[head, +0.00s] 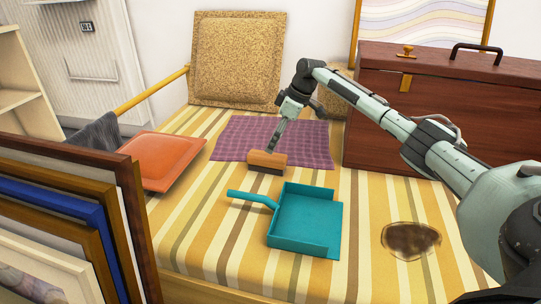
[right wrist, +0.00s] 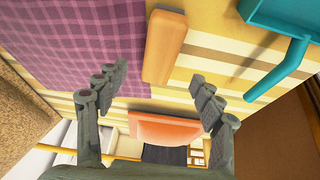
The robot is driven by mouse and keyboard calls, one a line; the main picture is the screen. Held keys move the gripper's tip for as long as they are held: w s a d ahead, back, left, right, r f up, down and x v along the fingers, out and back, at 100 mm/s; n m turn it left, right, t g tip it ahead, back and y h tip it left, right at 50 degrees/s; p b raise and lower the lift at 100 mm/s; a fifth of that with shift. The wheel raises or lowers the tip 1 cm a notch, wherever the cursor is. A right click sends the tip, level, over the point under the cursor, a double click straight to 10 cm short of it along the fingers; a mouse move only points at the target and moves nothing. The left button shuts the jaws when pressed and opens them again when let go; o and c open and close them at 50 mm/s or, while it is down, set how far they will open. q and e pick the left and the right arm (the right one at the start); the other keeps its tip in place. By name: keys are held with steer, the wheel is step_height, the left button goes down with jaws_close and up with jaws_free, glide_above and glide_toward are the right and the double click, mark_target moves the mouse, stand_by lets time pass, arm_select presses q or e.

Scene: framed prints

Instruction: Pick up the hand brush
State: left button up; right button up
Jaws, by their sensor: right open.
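The hand brush (head: 268,158) has a tan wooden block and dark bristles underneath. It lies on the striped cloth at the front edge of the purple checked cloth. In the right wrist view its wooden top (right wrist: 163,47) shows ahead of the fingertips, and no finger touches it there. My right gripper (head: 294,128) reaches down just behind the brush in the head view. In the right wrist view its two fingers (right wrist: 153,84) are spread wide with nothing between them. My left gripper is not in view.
A teal dustpan (head: 306,222) lies in front of the brush, its handle pointing left. An orange cushion (head: 160,160) is at left. A dark stain (head: 410,239) marks the cloth at right. A wooden chest (head: 440,120) stands behind my arm, framed prints (head: 75,215) at front left.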

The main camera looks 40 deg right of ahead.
mark_target(268, 155)
steer(key=shift+w+f, duration=0.25)
steer(key=shift+f, duration=0.25)
steer(key=b+x, duration=0.3)
steer(key=x, duration=0.3)
steer(key=shift+a+f, duration=0.15)
steer(key=shift+f, duration=0.15)
steer(key=shift+f+p, duration=0.25)
steer(key=shift+p, duration=0.15)
steer(key=shift+c, duration=0.6)
steer(key=c, duration=1.3)
